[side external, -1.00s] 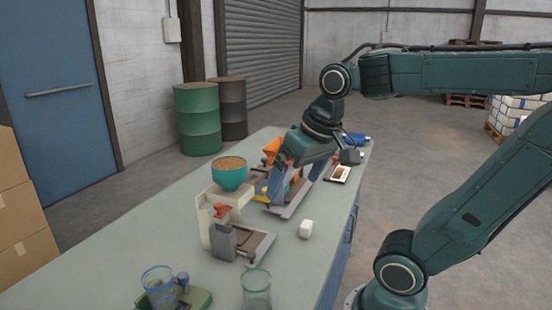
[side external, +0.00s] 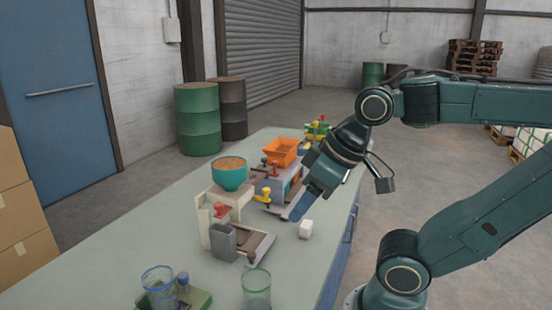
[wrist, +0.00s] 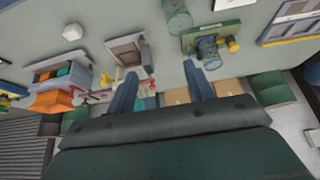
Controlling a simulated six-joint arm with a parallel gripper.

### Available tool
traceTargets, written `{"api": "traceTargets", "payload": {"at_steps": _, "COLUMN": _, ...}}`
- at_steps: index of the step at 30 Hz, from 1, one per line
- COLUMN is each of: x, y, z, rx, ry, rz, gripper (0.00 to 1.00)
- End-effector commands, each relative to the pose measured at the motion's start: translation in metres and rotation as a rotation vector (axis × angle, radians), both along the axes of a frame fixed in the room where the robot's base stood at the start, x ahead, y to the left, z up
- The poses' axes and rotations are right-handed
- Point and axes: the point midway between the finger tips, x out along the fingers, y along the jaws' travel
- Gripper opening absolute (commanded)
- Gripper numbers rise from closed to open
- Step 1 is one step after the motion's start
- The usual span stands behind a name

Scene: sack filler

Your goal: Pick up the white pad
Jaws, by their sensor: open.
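The white pad (side external: 305,229) is a small white block on the bench top, near the bench's right edge in the side view. In the wrist view the white pad (wrist: 72,31) lies at the upper left, outside the span of my fingers. My gripper (side external: 294,213) points down toward the bench, just behind the pad in the side view. Its height above the bench is hard to tell there. In the wrist view my gripper (wrist: 160,70) shows two blue-grey fingers spread apart with nothing held between them.
A filler with a teal bowl (side external: 229,174) of grain stands left of the pad, its grey tray beside it. An orange hopper (side external: 283,152) stands farther back. Glass beakers (side external: 257,290) are at the front. Bare bench surrounds the pad's front side.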

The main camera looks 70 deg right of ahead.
Motion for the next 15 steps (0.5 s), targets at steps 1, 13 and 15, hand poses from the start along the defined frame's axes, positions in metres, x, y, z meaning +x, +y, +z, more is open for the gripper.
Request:
{"api": "traceTargets", "payload": {"at_steps": 1, "x": 0.000, "y": 0.000, "z": 0.000, "rx": 0.000, "ry": 0.000, "rz": -0.001, "gripper": 0.53}}
{"api": "traceTargets", "payload": {"at_steps": 13, "x": 0.020, "y": -0.019, "z": -0.001, "rx": 0.042, "ry": 0.058, "rz": -0.173, "gripper": 0.53}}
{"api": "traceTargets", "payload": {"at_steps": 15, "x": 0.028, "y": -0.027, "z": -0.003, "rx": 0.059, "ry": 0.081, "rz": -0.244, "gripper": 0.53}}
